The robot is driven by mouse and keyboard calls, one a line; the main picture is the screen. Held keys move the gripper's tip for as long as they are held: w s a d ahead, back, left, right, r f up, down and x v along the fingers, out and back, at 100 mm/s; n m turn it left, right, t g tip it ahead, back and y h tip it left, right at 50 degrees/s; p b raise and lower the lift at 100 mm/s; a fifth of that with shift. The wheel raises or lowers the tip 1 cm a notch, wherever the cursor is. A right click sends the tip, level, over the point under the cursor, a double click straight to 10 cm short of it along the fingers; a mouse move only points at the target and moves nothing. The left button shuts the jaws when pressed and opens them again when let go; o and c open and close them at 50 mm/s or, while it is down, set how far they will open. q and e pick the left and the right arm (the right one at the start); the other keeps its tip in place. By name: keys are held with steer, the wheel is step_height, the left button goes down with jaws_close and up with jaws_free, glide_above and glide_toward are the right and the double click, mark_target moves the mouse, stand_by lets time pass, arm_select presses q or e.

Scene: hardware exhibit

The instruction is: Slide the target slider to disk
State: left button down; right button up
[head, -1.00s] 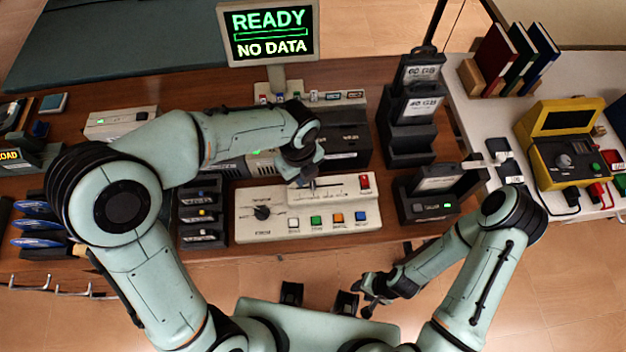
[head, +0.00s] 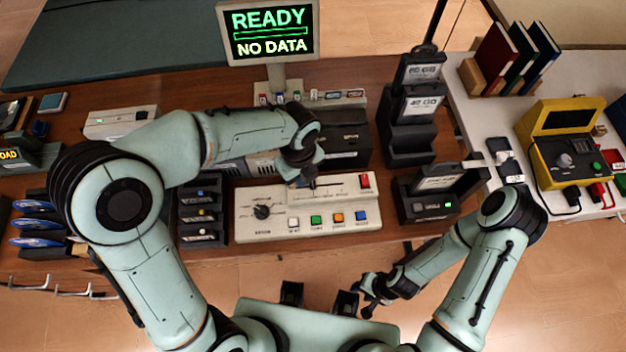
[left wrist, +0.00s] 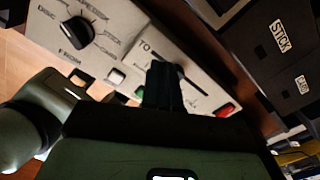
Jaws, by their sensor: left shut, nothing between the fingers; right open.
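The white control box (head: 280,225) stands at the front middle of the wooden table. Its raised panel carries the "TO" slider slot (left wrist: 190,77), seen in the left wrist view. My left gripper (head: 310,184) is shut with nothing between its fingers. It points down at the slot, and its dark fingers (left wrist: 163,85) cover part of it in the left wrist view. The slider's knob is hidden or too small to tell, so contact with it cannot be told. My right gripper (head: 368,298) is open and empty, low in front of the table.
The box also has a black "FROM" dial (head: 262,212), a red switch (head: 365,181) and several coloured buttons. A black device (head: 432,205) stands to its right and a rack (head: 202,215) to its left. The monitor (head: 268,32) reads "READY NO DATA".

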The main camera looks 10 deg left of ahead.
mark_target(315, 182)
arm_select(q)
steer(key=shift+f+b, duration=0.6)
steer(key=shift+f, duration=0.45)
arm_select(e)
steer(key=shift+s+f, duration=0.35)
steer(key=shift+f, duration=0.35)
arm_select(q)
steer(key=shift+w+d+p, duration=0.2)
steer(key=shift+w+d, duration=0.05)
steer(key=shift+d, duration=0.6)
steer(key=shift+w+d+p, duration=0.2)
steer(key=shift+w+d, duration=0.05)
steer(key=shift+d, duration=0.55)
arm_select(e)
steer(key=shift+w+r, duration=0.2)
steer(key=shift+r, duration=0.25)
arm_select(q)
steer(key=shift+a, duration=0.3)
arm_select(e)
steer(key=shift+w+r, duration=0.1)
arm_select(q)
step_height(315, 182, up, 6)
steer(key=p, duration=0.4)
steer(key=shift+r+p, duration=0.4)
steer(key=shift+r, duration=0.2)
steer(key=shift+f, duration=0.1)
arm_select(e)
steer(key=w+r, duration=0.4)
steer(key=r, duration=0.1)
steer(key=shift+r, duration=0.4)
